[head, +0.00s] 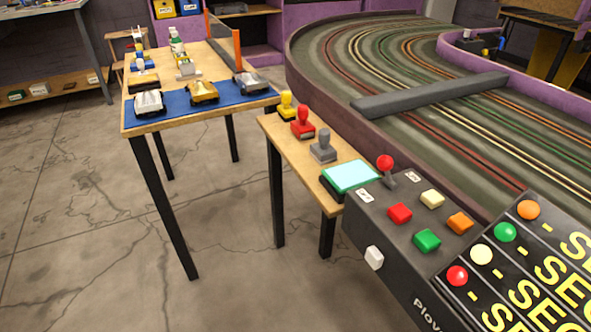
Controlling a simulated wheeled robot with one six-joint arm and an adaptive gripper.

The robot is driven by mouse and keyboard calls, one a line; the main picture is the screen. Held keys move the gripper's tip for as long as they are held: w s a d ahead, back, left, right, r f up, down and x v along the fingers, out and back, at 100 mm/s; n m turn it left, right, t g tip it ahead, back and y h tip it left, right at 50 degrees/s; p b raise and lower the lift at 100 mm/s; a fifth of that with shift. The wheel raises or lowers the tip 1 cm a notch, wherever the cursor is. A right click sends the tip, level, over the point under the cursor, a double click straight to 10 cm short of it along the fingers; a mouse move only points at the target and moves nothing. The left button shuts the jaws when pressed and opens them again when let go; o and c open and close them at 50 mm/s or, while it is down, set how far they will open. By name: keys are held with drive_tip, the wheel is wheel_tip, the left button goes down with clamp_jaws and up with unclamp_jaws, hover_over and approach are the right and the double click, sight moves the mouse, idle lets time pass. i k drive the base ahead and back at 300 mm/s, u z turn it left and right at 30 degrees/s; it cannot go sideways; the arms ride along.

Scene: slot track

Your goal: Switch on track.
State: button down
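The slot track (403,62) curves across the upper right, with several coloured lanes inside a purple wall. A dark control box (378,226) stands at its near edge. On its top are a red-balled lever (386,163), a red button (400,213), a green button (427,240), a cream button (432,198) and an orange button (460,222). A white switch (374,257) sits on its front side; I cannot tell its setting. Small labels on the box are unreadable. My gripper is not in view.
A narrow wooden table (267,123) beside the track bears yellow, red and grey stamp-like pieces and a teal pad (350,176). A sign (529,265) with coloured dots stands lower right. Toy cars sit on a blue mat (172,103) at left. Floor (90,240) at lower left is clear.

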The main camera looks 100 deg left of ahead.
sight(385, 164)
drive_tip(key=u, duration=4)
drive_tip(key=k, duration=0.65)
drive_tip(key=z, duration=0.8)
drive_tip(key=k, duration=0.5)
drive_tip(key=z, duration=0.75)
drive_tip(key=i, duration=0.9)
